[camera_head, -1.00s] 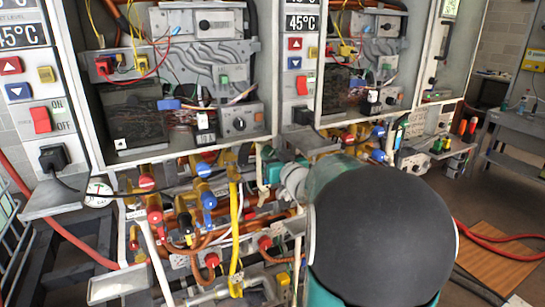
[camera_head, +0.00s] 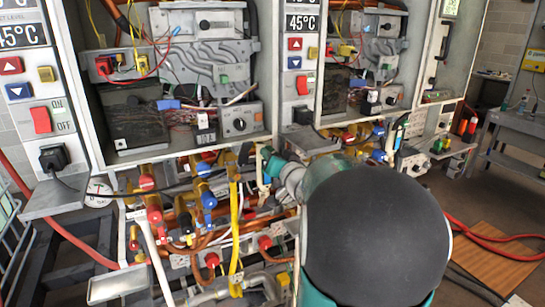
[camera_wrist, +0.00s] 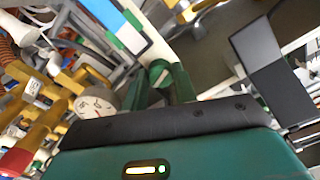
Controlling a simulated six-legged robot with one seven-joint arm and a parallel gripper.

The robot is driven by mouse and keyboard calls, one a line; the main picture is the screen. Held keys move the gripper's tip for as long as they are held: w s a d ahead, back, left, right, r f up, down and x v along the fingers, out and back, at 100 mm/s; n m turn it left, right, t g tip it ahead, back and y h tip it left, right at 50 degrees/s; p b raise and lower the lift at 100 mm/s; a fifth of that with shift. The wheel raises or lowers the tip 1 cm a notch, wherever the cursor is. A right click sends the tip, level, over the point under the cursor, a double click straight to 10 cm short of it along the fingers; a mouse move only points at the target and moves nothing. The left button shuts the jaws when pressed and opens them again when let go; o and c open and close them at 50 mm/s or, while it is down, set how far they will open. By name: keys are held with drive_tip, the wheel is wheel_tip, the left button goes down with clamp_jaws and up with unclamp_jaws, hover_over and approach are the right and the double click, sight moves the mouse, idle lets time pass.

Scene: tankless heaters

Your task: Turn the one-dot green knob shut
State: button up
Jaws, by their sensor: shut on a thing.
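A green knob (camera_wrist: 160,73) shows in the wrist view, at the end of a pale panel. My gripper (camera_wrist: 161,80) has its two dark green fingers on either side of this knob and is shut on it. The fingers cover part of the knob, and I cannot make out any dots on it. In the head view my own arm covers part of the lower right pipework, and I cannot make out the gripper's fingers or the held knob there.
A round gauge (camera_wrist: 95,104) and yellow fittings lie left of the fingers in the wrist view. In the head view, red and blue valves crowd the pipes under the open heater cabinets. A yellow hose (camera_head: 234,225) hangs there. A workbench (camera_head: 515,122) stands at right.

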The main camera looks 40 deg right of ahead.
drive_tip(key=shift+m, duration=1.6)
drive_tip(key=o, duration=1)
drive_tip(key=shift+s+r, duration=0.1)
drive_tip(key=shift+s, duration=0.1)
drive_tip(key=v, duration=1.3)
drive_tip(key=shift+s+a, duration=0.15)
drive_tip(key=shift+s, duration=0.05)
